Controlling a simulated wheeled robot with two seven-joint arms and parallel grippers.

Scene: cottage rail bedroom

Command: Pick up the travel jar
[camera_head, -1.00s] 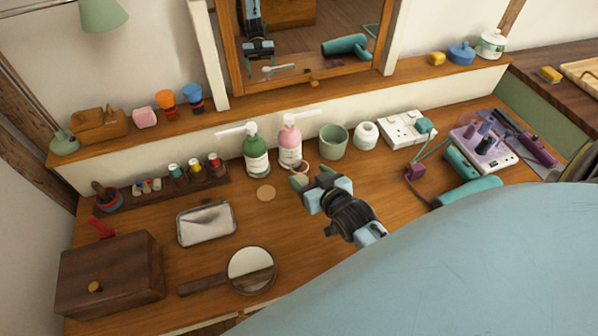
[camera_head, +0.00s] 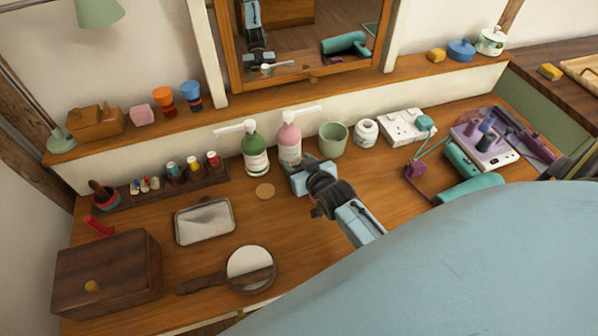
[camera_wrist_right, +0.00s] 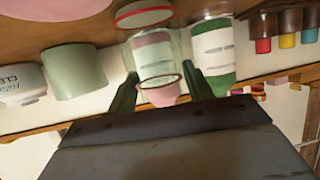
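The travel jar (camera_wrist_right: 153,50) looks like a small clear jar with a red ring at one end and a dark red rim at the other. It shows in the right wrist view, upside down, with the pink bottle seen through it. In the head view my right gripper hides it. My right gripper (camera_head: 301,178) is low over the table in front of the pink bottle. In the wrist view its two fingers (camera_wrist_right: 163,92) are apart, one on each side of the jar's rim, with small gaps showing. My left gripper is not in view.
A green pump bottle (camera_head: 255,155) and a pink pump bottle (camera_head: 289,145) stand close behind the gripper. A green cup (camera_head: 332,140) and white jar (camera_head: 365,133) stand to the right.

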